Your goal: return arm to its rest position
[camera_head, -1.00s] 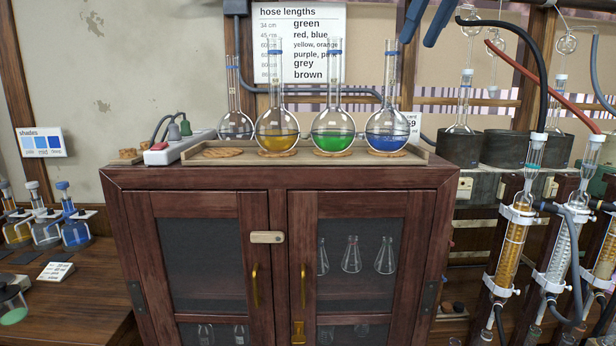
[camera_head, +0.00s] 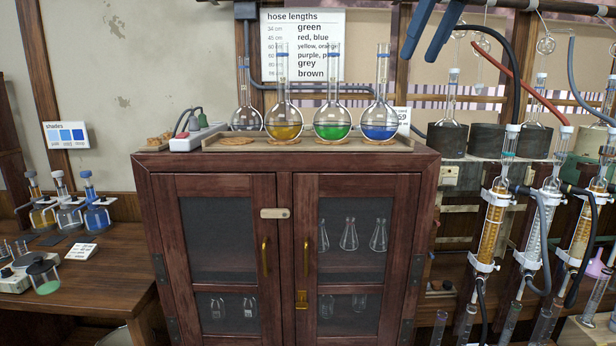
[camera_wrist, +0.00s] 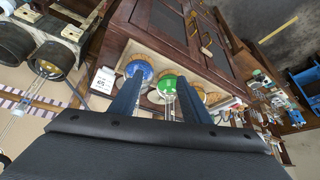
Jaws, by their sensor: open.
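My gripper (camera_head: 418,58) hangs at the top right of the head view, its two blue fingers apart with nothing between them. In the wrist view the open fingers (camera_wrist: 159,76) point toward the cabinet top, with flasks beyond them. The rest of my arm is out of the head view.
A dark wooden cabinet (camera_head: 285,238) carries a tray with a clear flask (camera_head: 246,118), a yellow flask (camera_head: 284,122), a green flask (camera_head: 332,122) and a blue flask (camera_head: 380,122). Condensers (camera_head: 492,225) and hoses crowd the right. A bench (camera_head: 100,265) stands left.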

